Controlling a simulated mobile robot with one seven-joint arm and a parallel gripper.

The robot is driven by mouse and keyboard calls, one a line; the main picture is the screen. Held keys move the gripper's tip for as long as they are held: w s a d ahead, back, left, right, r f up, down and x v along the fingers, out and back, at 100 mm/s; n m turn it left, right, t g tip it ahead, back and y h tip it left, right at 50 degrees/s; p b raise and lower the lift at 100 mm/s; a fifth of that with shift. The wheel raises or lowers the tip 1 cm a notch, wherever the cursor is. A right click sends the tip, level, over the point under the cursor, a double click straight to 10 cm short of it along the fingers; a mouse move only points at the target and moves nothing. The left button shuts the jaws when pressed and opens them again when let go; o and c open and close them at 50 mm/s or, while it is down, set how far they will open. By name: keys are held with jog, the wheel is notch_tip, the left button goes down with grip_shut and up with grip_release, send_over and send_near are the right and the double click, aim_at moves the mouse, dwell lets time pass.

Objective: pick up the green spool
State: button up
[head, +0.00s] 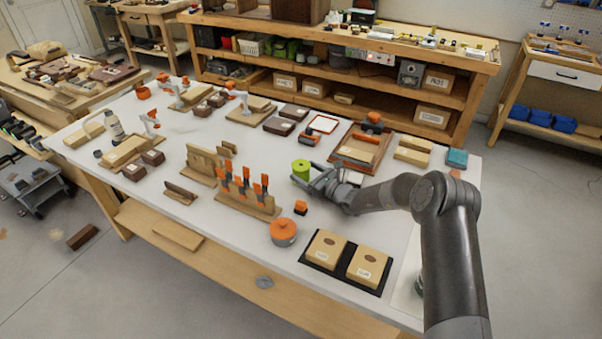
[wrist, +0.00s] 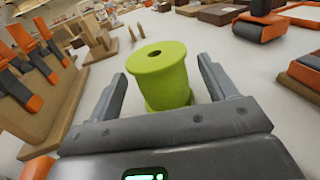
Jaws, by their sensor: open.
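The green spool (head: 301,169) stands upright on the white bench top, right of the wooden rack with orange-handled tools. In the wrist view the spool (wrist: 160,75) stands just ahead of my gripper, centred between its two fingers. My gripper (wrist: 164,88) is open, one finger on each side of the spool, with a gap visible on both sides. In the head view my gripper (head: 308,178) is right at the spool and covers part of its base. The spool's lower part is partly hidden behind the gripper body in the wrist view.
A wooden rack (head: 246,202) with orange-handled tools stands to the left. An orange-lidded round container (head: 283,232) and a black tray (head: 316,262) with two wooden blocks lie nearer the front. A wooden tray (head: 338,157) lies behind to the right. The bench around the spool is clear.

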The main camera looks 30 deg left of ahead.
jog(key=shift+x, duration=1.5)
jog(key=c, duration=1.1)
